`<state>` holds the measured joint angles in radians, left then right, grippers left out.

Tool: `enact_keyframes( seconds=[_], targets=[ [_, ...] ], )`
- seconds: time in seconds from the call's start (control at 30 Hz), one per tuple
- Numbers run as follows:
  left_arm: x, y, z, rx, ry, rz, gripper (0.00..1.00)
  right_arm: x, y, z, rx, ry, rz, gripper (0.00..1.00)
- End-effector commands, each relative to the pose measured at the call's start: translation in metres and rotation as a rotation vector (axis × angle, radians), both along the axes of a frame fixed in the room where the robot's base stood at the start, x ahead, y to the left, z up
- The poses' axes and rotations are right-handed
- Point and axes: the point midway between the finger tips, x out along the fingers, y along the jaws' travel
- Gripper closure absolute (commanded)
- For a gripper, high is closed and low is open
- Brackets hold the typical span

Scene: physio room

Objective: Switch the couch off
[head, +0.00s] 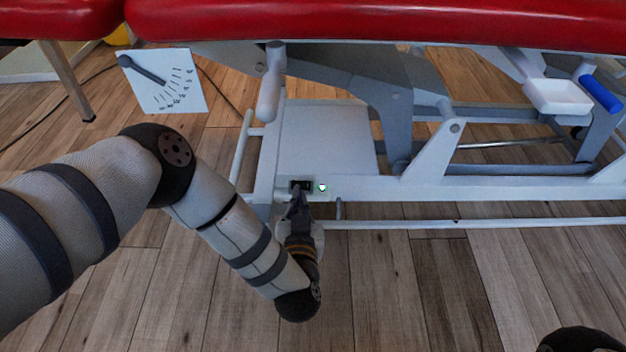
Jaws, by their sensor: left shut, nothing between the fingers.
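The treatment couch has a red padded top (380,22) and a white metal base frame (400,188). On the front of the base, by a flat white cover (325,140), is a small black switch (301,185). A small round light (322,188), pale with a greenish tint, sits just right of the switch. My left gripper (299,196) is shut and empty, with its fingertips at the switch's lower edge. I cannot tell whether they touch it. The fingertips partly cover the switch, so its position is unclear. My right gripper is not in view.
A white tray (557,97) and a blue roll (600,94) are at the right. A white bar (470,223) runs low along the front. The wooden floor (430,290) in front is clear.

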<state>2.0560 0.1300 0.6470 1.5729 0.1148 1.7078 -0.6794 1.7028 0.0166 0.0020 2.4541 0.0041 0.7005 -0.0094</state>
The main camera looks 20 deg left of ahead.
Motion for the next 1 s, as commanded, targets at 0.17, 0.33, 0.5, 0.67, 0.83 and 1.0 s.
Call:
enact_keyframes(
  seconds=[0.17,0.33,0.5,0.67,0.83,1.0],
  targets=[
    [0.001,0.0,0.004,0.001,-0.005,0.002,1.0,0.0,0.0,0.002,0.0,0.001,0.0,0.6],
    [0.003,0.001,0.001,0.0,-0.003,0.001,1.0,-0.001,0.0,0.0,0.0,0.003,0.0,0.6],
    [0.028,0.01,-0.009,0.0,-0.002,0.003,1.0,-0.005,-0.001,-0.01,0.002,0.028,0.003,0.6],
    [0.061,0.02,-0.019,-0.001,-0.001,0.003,1.0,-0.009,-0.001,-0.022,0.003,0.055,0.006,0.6],
    [0.095,0.031,-0.027,0.0,-0.002,0.002,1.0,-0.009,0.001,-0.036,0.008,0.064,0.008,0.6],
    [0.092,0.033,-0.053,-0.001,0.001,-0.001,1.0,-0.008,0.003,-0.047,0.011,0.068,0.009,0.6]
  ],
)
